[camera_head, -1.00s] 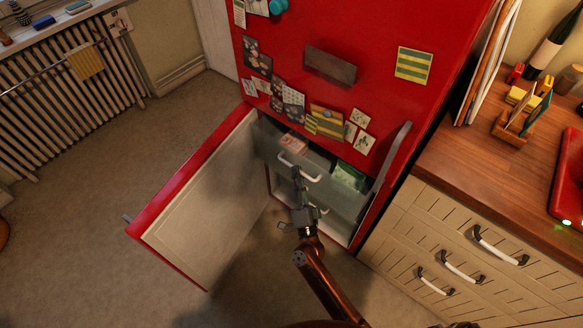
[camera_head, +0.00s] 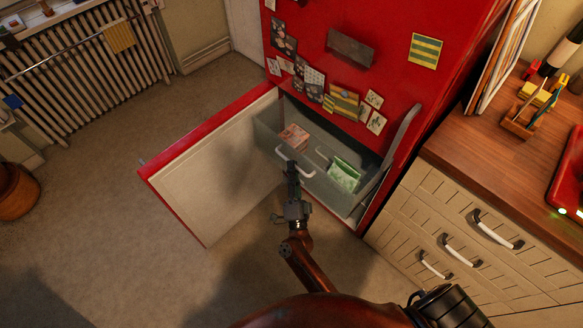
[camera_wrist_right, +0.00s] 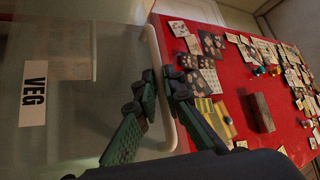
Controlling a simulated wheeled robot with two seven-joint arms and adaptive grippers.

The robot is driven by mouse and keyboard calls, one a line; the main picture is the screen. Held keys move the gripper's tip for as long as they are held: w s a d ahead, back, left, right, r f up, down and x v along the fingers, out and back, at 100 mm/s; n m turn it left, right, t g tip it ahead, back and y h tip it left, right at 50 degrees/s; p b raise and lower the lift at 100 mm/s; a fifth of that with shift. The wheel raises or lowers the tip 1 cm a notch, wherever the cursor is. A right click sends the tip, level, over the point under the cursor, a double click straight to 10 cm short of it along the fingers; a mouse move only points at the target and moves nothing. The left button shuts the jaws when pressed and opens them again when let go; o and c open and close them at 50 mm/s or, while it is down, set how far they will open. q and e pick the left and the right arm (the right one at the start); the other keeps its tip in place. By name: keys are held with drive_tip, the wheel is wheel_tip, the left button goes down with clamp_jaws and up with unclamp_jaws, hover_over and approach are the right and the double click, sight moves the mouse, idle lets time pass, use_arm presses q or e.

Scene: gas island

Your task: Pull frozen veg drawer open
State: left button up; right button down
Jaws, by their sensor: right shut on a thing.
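The frozen veg drawer (camera_head: 268,139) is a grey translucent drawer in the red fridge's lower compartment. It stands well out, with a reddish pack (camera_head: 295,137) and a green pack (camera_head: 344,175) inside. In the right wrist view its front bears a white "VEG" label (camera_wrist_right: 34,94). My right gripper (camera_head: 292,168) is shut on the white drawer handle (camera_head: 306,172). The handle also shows in the right wrist view (camera_wrist_right: 155,48), with the green-grey fingers (camera_wrist_right: 158,92) around its bar. My left gripper is not in view.
The red freezer door (camera_head: 205,175) stands open to the left of the drawer. A wooden counter with cream drawers (camera_head: 430,210) is close on the right. The floor (camera_head: 110,220) at the left is clear.

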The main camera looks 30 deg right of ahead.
drive_tip(key=shift+w+a+r, duration=0.15)
drive_tip(key=shift+a+r, duration=0.1)
drive_tip(key=c, duration=2.2)
unclamp_jaws()
drive_tip(key=shift+o, duration=0.9)
drive_tip(key=shift+d+f, duration=0.15)
drive_tip(key=v, duration=0.7)
drive_tip(key=shift+s, duration=0.3)
drive_tip(key=shift+f, duration=0.15)
